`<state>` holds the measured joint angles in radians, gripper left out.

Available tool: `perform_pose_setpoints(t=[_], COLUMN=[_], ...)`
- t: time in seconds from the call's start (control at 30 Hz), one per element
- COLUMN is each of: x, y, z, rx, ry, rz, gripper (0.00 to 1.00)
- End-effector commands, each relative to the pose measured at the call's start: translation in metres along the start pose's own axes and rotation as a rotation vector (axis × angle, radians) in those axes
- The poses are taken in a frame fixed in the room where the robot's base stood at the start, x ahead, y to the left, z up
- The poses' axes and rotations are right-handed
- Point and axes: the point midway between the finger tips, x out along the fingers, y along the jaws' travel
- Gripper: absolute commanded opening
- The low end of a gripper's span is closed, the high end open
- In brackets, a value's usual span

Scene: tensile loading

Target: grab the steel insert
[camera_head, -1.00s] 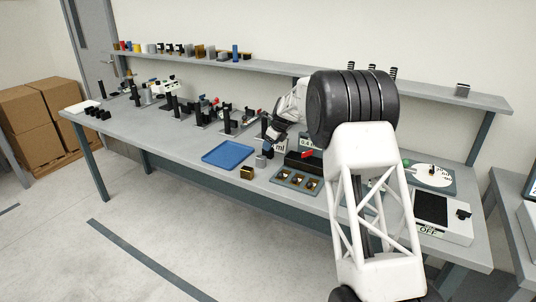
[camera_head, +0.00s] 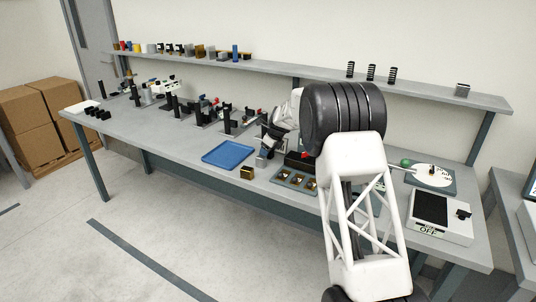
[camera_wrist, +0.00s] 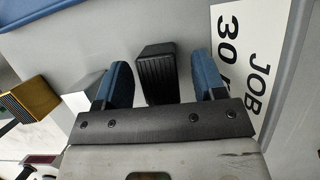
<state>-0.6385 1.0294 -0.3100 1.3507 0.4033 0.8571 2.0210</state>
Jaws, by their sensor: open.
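In the wrist view a dark, ribbed block (camera_wrist: 156,72), which looks like the steel insert, lies between the two blue-padded fingers of my gripper (camera_wrist: 160,68). The fingers are open, one on each side of it, with a gap visible on both sides. I cannot tell how far the block is below the fingertips. In the head view my gripper is over the bench right of the blue tray, largely covered by my own arm, and I cannot make out the dark block there.
A pale block (camera_wrist: 82,98) is close by the left finger, with a gold block (camera_wrist: 32,98) farther left. A white JOB card (camera_wrist: 245,55) lies to the right. In the head view a blue tray (camera_head: 228,154) and the gold block (camera_head: 247,173) are on the bench.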

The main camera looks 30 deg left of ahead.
Motion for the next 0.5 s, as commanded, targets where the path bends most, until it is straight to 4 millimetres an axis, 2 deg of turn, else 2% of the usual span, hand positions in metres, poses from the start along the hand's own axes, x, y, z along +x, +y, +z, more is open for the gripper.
perform_pose_setpoints(t=[0.2, 0.5], x=[-0.0001, -0.0001], y=[0.0000, -0.0001], z=[-0.0001, -0.0001], rx=[0.000, 0.000], ry=[0.000, 0.000], rz=[0.000, 0.000], gripper=[0.64, 0.18])
